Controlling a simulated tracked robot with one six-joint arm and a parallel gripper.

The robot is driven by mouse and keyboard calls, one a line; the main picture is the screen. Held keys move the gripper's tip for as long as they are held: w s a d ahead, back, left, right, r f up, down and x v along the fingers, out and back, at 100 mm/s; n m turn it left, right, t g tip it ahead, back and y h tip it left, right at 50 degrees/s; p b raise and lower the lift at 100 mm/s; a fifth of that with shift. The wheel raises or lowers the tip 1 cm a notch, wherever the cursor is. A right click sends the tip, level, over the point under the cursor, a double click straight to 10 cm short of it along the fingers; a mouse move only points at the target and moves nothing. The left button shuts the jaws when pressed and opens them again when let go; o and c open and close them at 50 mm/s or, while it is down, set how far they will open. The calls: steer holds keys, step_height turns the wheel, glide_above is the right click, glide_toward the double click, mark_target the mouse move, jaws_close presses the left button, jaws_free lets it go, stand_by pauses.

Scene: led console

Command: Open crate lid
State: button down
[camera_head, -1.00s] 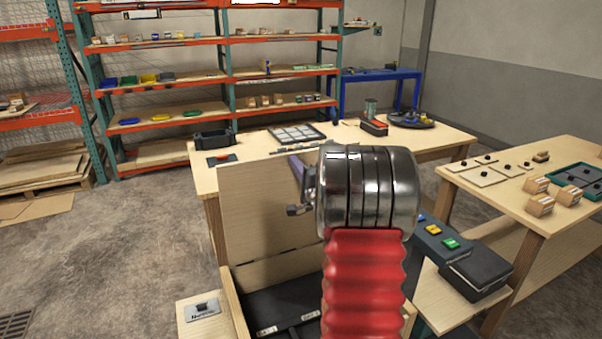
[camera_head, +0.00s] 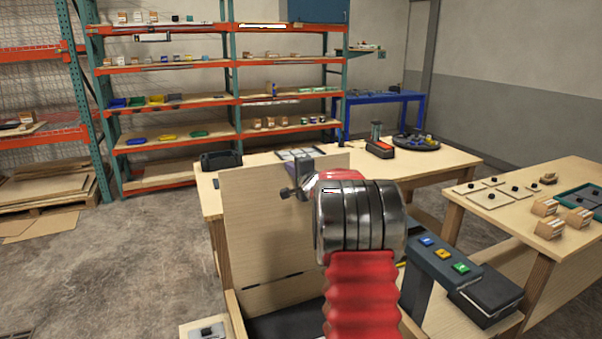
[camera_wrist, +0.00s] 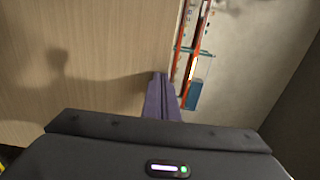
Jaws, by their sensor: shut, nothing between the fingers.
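The crate's pale wooden lid (camera_head: 258,235) stands open and roughly upright in the head view. The crate (camera_head: 236,318) below it shows only partly, with a dark inside (camera_head: 272,326); my arm hides its right side. My gripper (camera_head: 301,170) is near the lid's upper right part, partly hidden behind my arm. In the wrist view its purple fingers (camera_wrist: 161,98) are shut and empty, close to the edge of the lid's wooden face (camera_wrist: 85,60). I cannot tell whether they touch it.
A wooden workbench (camera_head: 450,155) stands behind the lid. A console with blue, yellow and green buttons (camera_head: 443,255) is to the right of my arm. A side table (camera_head: 520,225) with small boxes is farther right. Floor (camera_head: 110,265) is open at left.

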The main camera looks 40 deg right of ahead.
steer(key=shift+w, duration=0.15)
stand_by(0.3)
steer(key=v, duration=1.4)
stand_by(0.4)
